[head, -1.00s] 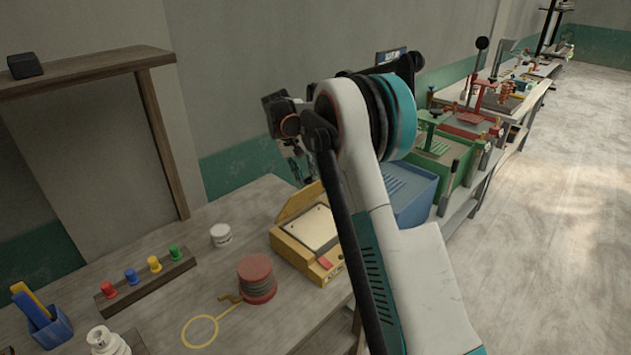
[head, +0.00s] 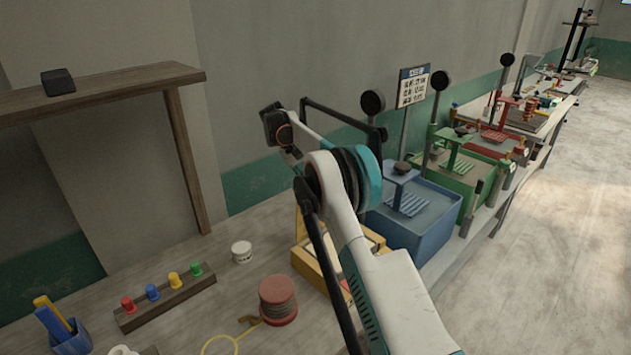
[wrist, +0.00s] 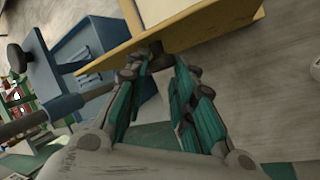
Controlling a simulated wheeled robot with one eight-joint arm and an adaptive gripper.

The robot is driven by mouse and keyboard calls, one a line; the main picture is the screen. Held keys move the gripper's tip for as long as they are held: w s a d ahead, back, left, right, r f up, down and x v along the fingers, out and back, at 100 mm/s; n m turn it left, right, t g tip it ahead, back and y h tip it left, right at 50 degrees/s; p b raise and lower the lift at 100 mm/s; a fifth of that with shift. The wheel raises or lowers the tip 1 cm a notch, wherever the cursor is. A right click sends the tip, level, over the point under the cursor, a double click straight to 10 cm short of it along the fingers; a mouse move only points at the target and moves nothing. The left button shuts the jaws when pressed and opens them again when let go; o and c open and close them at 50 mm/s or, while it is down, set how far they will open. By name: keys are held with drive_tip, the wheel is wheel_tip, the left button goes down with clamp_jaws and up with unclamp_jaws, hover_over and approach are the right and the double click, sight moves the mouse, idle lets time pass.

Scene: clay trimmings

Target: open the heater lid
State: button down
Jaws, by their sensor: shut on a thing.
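The heater is a yellow box (head: 318,270) on the workbench, partly hidden behind my arm in the head view. Its yellow lid (head: 299,227) stands raised at the back of the box. In the wrist view, the lid (wrist: 190,32) is a broad yellow panel with a pale face, just beyond my fingertips. My gripper (wrist: 162,62) is shut on a small dark knob (wrist: 156,50) at the panel's edge; the contact is partly hidden by the fingers. In the head view the fingers are hidden behind my arm.
A blue press (head: 415,220) stands right of the heater, with a green press (head: 470,170) beyond. A red-ended spool (head: 278,300), a white jar (head: 242,252) and a peg rack (head: 165,300) are on the bench to the left. A wall is behind.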

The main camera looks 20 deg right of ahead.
drive_tip(key=shift+w+a+f, duration=0.15)
drive_tip(key=shift+a+f, duration=0.45)
drive_tip(key=shift+f, duration=0.25)
drive_tip(key=c, duration=1.5)
unclamp_jaws()
drive_tip(key=shift+o, duration=0.9)
drive_tip(key=shift+w+a+f, duration=0.2)
drive_tip(key=shift+w+a, duration=0.1)
drive_tip(key=shift+w, duration=0.05)
drive_tip(key=shift+d, duration=0.35)
drive_tip(key=shift+r, duration=0.1)
drive_tip(key=shift+r, duration=0.2)
drive_tip(key=v, duration=0.7)
drive_tip(key=shift+w+r, duration=0.1)
